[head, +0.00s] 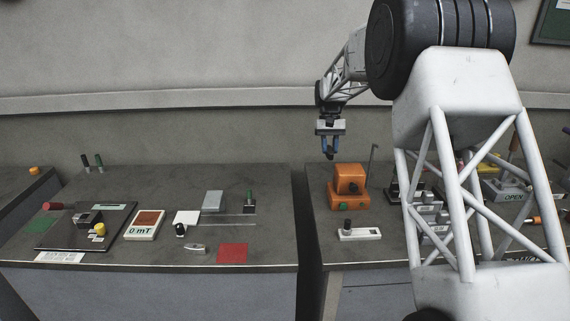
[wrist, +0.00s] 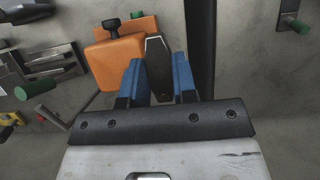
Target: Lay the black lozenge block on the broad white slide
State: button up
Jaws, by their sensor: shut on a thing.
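My gripper (head: 330,156) hangs in the air above and slightly left of the orange box, its blue fingers pointing down. In the wrist view my gripper (wrist: 158,75) is shut on the black lozenge block (wrist: 158,62), which sticks out beyond the fingertips. In the head view the block is too small to make out clearly. A broad white plate (head: 187,216), seemingly the white slide, lies on the left bench beside thin rails, well to the left of and below my gripper. A small black-topped piece (head: 180,230) stands at its front edge.
The orange box (head: 348,186) stands under my gripper, with a thin upright rod (head: 372,163) beside it. A gap separates the two benches.

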jog(key=a+f+n, duration=0.1)
jog(key=a+f, duration=0.2)
jog(key=a, duration=1)
jog(key=a+f+n, duration=0.1)
jog(key=a+f, duration=0.2)
jog(key=a, duration=1)
jog(key=n+h, duration=0.2)
send_over(187, 219)
jog(key=w, duration=0.1)
jog(key=f, duration=0.5)
jog(key=shift+w+a, duration=0.15)
jog(key=shift+a, duration=0.15)
jog(key=shift+f, duration=0.1)
jog(key=shift+f, duration=3.35)
jog(key=shift+f, duration=0.6)
jog(key=o, duration=1)
jog(key=shift+o, duration=0.2)
